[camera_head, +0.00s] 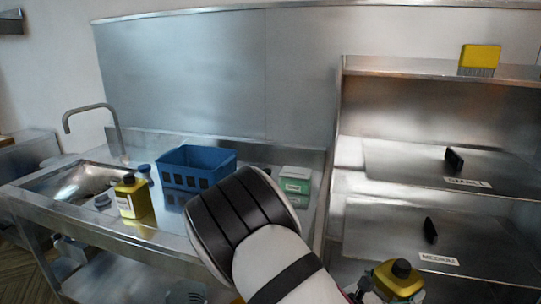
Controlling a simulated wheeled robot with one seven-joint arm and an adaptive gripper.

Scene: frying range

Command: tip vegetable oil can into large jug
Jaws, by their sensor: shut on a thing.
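A yellow can with a black cap (398,276) is at the bottom edge, right of centre, and I take it as the vegetable oil can. My gripper (385,294) is shut on it. Only small parts of the gripper show around the can's lower side, and the frame edge cuts off the rest. The can's label and spout side are hidden. I cannot make out a large jug in this view.
A second yellow bottle with a black cap (132,197) stands on the steel counter by the sink (82,182). A blue crate (197,167) and a green-and-white box (295,180) stand behind my arm. Labelled shelves with black handle-like pieces (431,230) are at right, a yellow brush (480,58) on top.

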